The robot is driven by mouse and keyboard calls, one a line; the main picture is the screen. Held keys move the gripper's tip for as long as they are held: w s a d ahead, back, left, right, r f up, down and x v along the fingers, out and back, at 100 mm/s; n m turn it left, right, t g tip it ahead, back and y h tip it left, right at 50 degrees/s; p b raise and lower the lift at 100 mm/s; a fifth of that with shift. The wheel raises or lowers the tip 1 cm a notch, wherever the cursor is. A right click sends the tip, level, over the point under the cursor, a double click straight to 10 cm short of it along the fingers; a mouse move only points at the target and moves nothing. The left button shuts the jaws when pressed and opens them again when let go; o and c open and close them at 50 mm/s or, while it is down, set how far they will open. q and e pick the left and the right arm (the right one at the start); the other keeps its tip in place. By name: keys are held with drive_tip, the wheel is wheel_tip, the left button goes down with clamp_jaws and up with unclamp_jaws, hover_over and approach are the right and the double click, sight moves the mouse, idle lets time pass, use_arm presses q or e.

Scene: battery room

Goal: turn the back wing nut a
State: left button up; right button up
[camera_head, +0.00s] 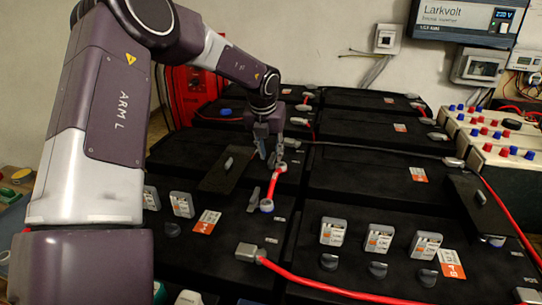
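Black battery blocks fill the bench. A short red link cable (273,185) joins two terminals near the middle of the view. I cannot tell which fastener is the back wing nut a. My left gripper (270,157) points down just above and behind the back end of the link. Its fingertips are close to the nut there; whether they touch it or are closed on it is too small to tell. My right gripper is not in view.
Black cover plates (225,170) and (480,205) lie on the blocks. A long red cable (330,288) crosses the front right. Terminal strips (495,137) and a Larkvolt inverter (465,20) are at the right.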

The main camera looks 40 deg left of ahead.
use_arm(q)
drive_tip(key=shift+w+f, duration=0.2)
drive_tip(key=shift+f, duration=0.25)
drive_tip(key=shift+c, duration=0.3)
clamp_jaws()
